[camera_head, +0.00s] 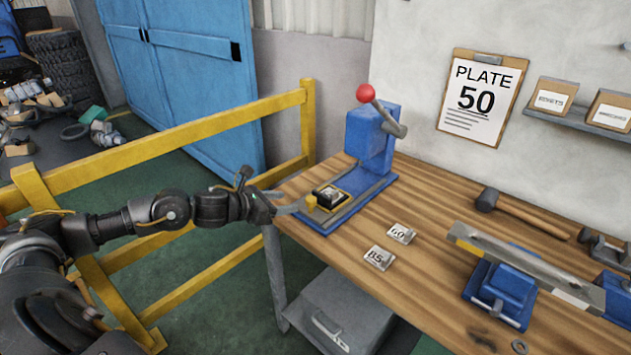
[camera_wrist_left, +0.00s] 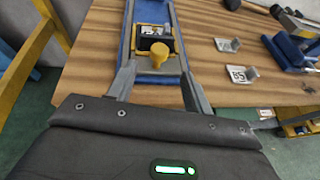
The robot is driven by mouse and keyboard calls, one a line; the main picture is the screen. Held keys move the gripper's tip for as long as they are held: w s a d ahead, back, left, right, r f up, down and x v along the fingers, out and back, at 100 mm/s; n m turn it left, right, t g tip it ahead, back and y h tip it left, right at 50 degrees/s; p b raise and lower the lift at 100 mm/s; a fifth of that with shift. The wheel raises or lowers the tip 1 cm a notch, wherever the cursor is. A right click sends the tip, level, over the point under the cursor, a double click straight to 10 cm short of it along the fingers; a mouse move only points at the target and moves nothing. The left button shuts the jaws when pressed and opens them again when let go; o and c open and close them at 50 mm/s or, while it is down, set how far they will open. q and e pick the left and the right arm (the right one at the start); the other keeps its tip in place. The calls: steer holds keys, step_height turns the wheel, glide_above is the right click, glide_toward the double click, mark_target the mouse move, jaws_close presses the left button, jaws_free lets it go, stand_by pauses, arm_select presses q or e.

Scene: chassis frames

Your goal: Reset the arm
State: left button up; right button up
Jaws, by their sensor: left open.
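My left arm comes in from the left in the head view, and its gripper (camera_head: 292,206) is at the left edge of the workbench. In the left wrist view the gripper (camera_wrist_left: 158,82) has its two fingers apart, with nothing held between them. Just beyond the fingertips is a yellow knob (camera_head: 311,202) on the blue lever press (camera_head: 370,140). The knob also shows in the left wrist view (camera_wrist_left: 160,52). I cannot tell whether a finger touches it. A dark block with a light plate (camera_head: 331,196) sits on the press base behind the knob. My right gripper is not in view.
The wooden bench (camera_head: 440,260) holds number tags 60 (camera_head: 401,233) and 85 (camera_head: 379,258), a mallet (camera_head: 525,214) and a blue vise (camera_head: 500,290) with a metal bar. A yellow railing (camera_head: 160,150) stands behind my arm. A "PLATE 50" clipboard (camera_head: 482,98) hangs on the wall.

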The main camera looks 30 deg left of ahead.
arm_select(q)
steer(key=s+d+f+n+g+y, duration=0.1)
steer(key=s+d+f+n, duration=0.4)
steer(key=n, duration=0.3)
steer(key=s+d+f+n+y, duration=0.2)
steer(key=s+d+f+n, duration=0.1)
steer(key=d+f+n, duration=0.4)
steer(key=s+d+f+n+g+y, duration=0.1)
steer(key=s+d+f+n+g, duration=0.15)
steer(key=s+n, duration=0.55)
steer(key=s+d+f+n+g, duration=0.1)
steer(key=s+f+n+g, duration=0.25)
steer(key=s+n, duration=0.45)
steer(key=s+d+f+n+g+y, duration=0.1)
steer(key=s+f+n+g, duration=0.15)
steer(key=s+n, duration=0.6)
step_height(320, 180, down, 26)
steer(key=m, duration=0.1)
steer(key=s+a+f+g, duration=0.2)
steer(key=s+a+f, duration=0.1)
steer(key=s+f, duration=1.3)
steer(key=shift+s+f, duration=0.3)
steer(key=shift+s, duration=0.25)
